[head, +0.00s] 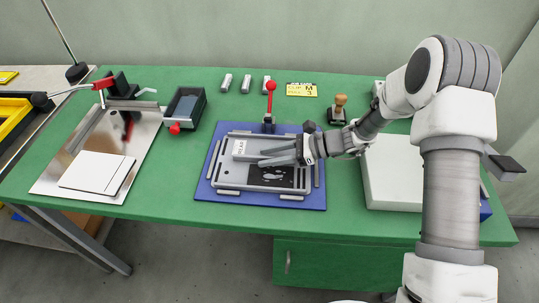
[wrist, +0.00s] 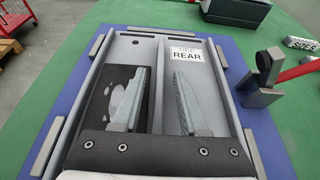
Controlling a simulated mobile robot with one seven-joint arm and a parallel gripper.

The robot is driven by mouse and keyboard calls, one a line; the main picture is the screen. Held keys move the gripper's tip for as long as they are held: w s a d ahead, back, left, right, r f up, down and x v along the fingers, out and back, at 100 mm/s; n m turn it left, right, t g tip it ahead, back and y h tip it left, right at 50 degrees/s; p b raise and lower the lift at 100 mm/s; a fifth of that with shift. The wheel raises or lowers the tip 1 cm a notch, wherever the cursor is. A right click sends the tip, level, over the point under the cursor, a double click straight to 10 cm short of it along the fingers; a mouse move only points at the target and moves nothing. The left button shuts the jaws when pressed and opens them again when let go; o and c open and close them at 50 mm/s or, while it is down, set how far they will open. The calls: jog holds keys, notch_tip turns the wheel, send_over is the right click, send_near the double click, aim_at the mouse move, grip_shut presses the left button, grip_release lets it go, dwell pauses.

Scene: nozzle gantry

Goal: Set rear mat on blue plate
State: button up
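A grey framed piece with a white REAR label (head: 239,148) lies on the blue plate (head: 205,185), inside grey edge strips; I take it as the rear mat (wrist: 222,125). It has a black panel with light shapes (head: 271,176) on one side, which also shows in the wrist view (wrist: 120,90). A grey rib runs along its middle. My gripper (head: 262,158) is low over the frame. Its two fingers are apart, one on each side of the rib in the wrist view (wrist: 160,72), with gaps visible. Whether the fingertips touch the frame cannot be told.
A red-knobbed clamp (head: 270,95) stands at the plate's back edge. Left are a metal sheet with white pads (head: 95,172) and a dark tray (head: 186,106). Right are a wooden-handled stamp (head: 339,108) and a white box (head: 392,175). Green table is clear in front.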

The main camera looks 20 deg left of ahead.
jog(key=shift+r, duration=0.1)
jog(key=shift+w+d+r, duration=0.1)
jog(key=shift+d+r, duration=0.05)
jog(key=shift+d, duration=0.1)
jog(key=v, duration=1.1)
jog(key=shift+d+r, duration=0.1)
jog(key=shift+d, duration=0.15)
jog(key=s+d+r+n+t+h, duration=0.5)
jog(key=s+d+r, duration=0.5)
jog(key=d, duration=0.2)
jog(key=s+d+r+n+t+h, duration=0.4)
jog(key=s+d+r+n+h, duration=0.3)
jog(key=d, duration=0.5)
jog(key=s+r+n, duration=0.2)
jog(key=s+r, duration=0.1)
jog(key=shift+r+t+h, duration=0.4)
jog(key=shift+d, duration=0.1)
